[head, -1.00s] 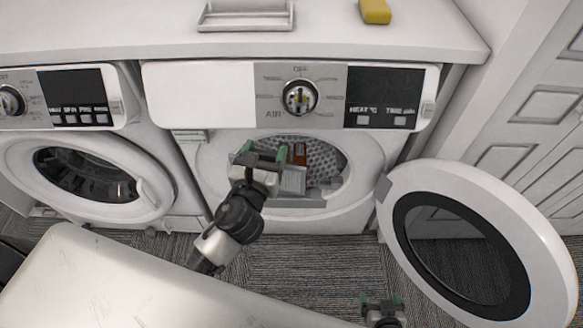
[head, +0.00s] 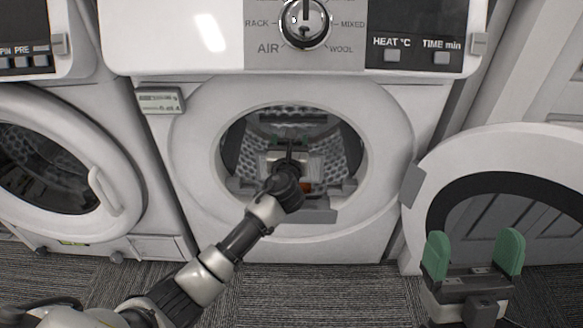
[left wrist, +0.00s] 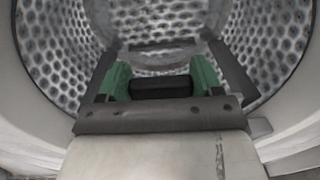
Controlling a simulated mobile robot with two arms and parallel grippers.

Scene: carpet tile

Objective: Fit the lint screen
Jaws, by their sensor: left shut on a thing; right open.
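The dryer (head: 187,150) has its round front opening uncovered, with the perforated drum (head: 330,150) inside. My left gripper (head: 287,145) reaches in through the opening. In the left wrist view its green fingers (left wrist: 160,82) are shut on the dark grip of the lint screen (left wrist: 160,88). The screen's frame seems to extend beyond the fingers; the arm and gripper hide much of it in the head view. A grey slot housing (head: 318,212) sits at the lower lip of the opening. I cannot tell whether the screen touches it. My right gripper (head: 473,256) is open and empty, before the door.
The dryer's round door (head: 550,145) stands swung open at the right. A closed washer (head: 85,210) stands at the left. A small brown-orange thing (head: 306,187) shows low in the drum opening. Grey carpet (head: 290,290) lies clear in front.

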